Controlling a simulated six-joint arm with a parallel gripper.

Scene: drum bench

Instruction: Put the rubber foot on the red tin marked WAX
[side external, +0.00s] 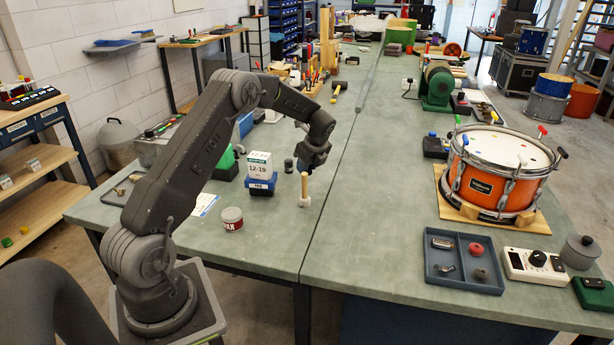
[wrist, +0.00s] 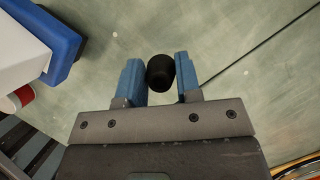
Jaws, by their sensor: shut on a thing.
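The red tin (side external: 232,218) with a pale top and dark lettering on a white band stands upright on the bench, left of my gripper (side external: 304,166) in the side view. Part of it also shows at the left edge of the wrist view (wrist: 20,97). In the wrist view my gripper (wrist: 160,80) has its blue fingers on either side of a short black round piece, the rubber foot (wrist: 160,72). In the side view the foot is hard to make out at the fingers. A pale wooden peg-like piece (side external: 304,190) shows just below my gripper; I cannot tell whether they touch.
A blue box with a white labelled box (side external: 259,167) stands between the tin and my gripper, towards the back. A dark jar (side external: 289,165) is beside my gripper. A blue tray (side external: 440,272) and an orange drum (side external: 485,190) are at right.

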